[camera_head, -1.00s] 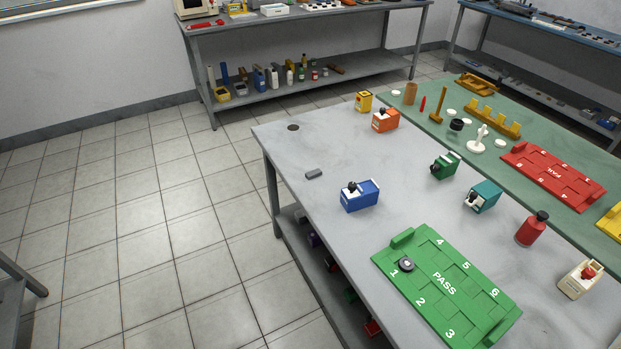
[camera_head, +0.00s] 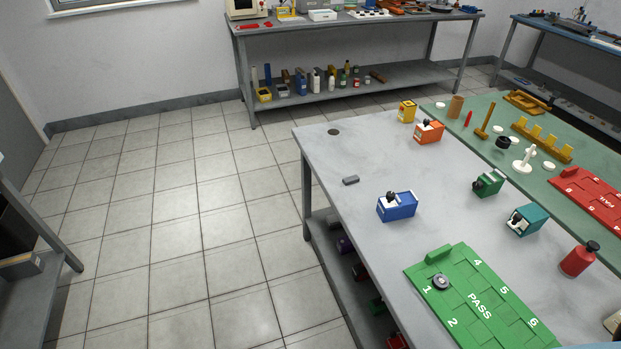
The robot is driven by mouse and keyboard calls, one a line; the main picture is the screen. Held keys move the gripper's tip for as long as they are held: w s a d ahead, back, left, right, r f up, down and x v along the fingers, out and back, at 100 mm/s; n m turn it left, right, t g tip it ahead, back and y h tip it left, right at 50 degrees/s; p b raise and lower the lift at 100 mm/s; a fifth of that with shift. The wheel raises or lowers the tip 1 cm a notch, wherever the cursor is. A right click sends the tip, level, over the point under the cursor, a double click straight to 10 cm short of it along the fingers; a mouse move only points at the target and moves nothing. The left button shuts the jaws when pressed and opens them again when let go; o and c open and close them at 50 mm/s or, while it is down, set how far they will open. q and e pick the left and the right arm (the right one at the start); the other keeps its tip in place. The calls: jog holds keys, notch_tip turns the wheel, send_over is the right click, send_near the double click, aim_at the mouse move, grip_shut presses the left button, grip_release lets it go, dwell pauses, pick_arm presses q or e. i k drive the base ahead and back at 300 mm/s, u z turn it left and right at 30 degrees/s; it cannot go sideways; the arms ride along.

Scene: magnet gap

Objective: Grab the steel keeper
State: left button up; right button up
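The steel keeper looks to be the small dark grey bar (camera_head: 351,180) lying flat on the grey table (camera_head: 345,150), near its left edge. It lies apart from the blue box-shaped unit (camera_head: 397,207), which stands to its right and nearer to me. Neither of my grippers shows in the head view, so their state is hidden.
A green PASS tray (camera_head: 480,300) with a round dark part (camera_head: 441,282) in slot 1 lies at the front. Orange (camera_head: 429,132), green (camera_head: 488,183) and teal (camera_head: 524,219) units and a red bottle (camera_head: 579,259) stand on the table. Tiled floor (camera_head: 180,220) at left is clear.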

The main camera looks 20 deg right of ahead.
aim_at(354, 179)
jog(key=u, duration=0.05)
jog(key=i, duration=3.05)
jog(key=z, duration=3.75)
